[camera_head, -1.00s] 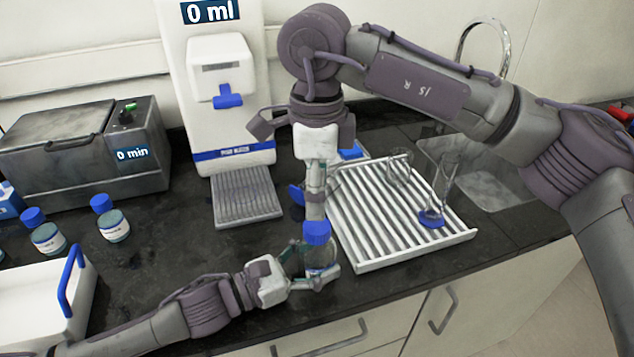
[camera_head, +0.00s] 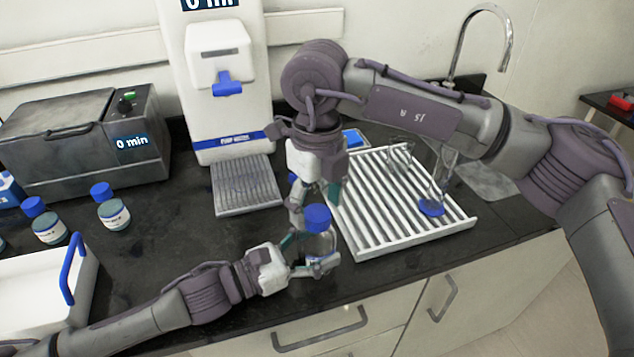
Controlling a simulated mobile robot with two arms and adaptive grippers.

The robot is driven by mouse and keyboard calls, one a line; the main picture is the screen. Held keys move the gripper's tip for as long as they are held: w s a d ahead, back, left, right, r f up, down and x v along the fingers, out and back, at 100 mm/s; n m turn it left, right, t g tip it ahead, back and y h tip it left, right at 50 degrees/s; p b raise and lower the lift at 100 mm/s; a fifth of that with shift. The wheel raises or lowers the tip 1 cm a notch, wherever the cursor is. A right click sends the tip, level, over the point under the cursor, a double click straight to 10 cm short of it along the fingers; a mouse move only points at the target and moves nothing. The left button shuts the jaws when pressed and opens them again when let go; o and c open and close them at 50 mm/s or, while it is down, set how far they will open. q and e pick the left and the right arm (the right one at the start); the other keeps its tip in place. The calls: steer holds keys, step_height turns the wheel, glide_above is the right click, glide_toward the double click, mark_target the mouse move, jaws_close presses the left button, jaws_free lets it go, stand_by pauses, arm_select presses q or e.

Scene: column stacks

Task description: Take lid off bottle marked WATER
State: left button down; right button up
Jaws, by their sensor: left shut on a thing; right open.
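A small clear bottle (camera_head: 319,243) with a blue lid (camera_head: 317,217) stands upright near the counter's front edge. My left gripper (camera_head: 318,263) is shut around the body of this bottle; the fingers cover part of it, and no label can be read. The lid is on the bottle. My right gripper (camera_head: 316,197) points down from above, open, with its fingers just behind and above the lid. I cannot tell whether a finger touches the lid.
A white ribbed drying rack (camera_head: 375,245) with glassware lies to the right. Two other blue-lidded bottles (camera_head: 113,213) (camera_head: 47,225) stand at the left, behind a white tray with a blue handle (camera_head: 73,268). A white dispenser (camera_head: 222,85) and a grey bath (camera_head: 75,150) stand at the back.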

steer(key=shift+f, duration=0.85)
steer(key=c, duration=1.2)
steer(key=n, duration=0.3)
steer(key=shift+n, duration=0.4)
steer(key=shift+c, duration=0.2)
steer(key=n, duration=0.5)
steer(key=shift+n, duration=0.4)
steer(key=shift+r, duration=0.25)
steer(key=shift+r, duration=0.9)
steer(key=shift+r, duration=0.1)
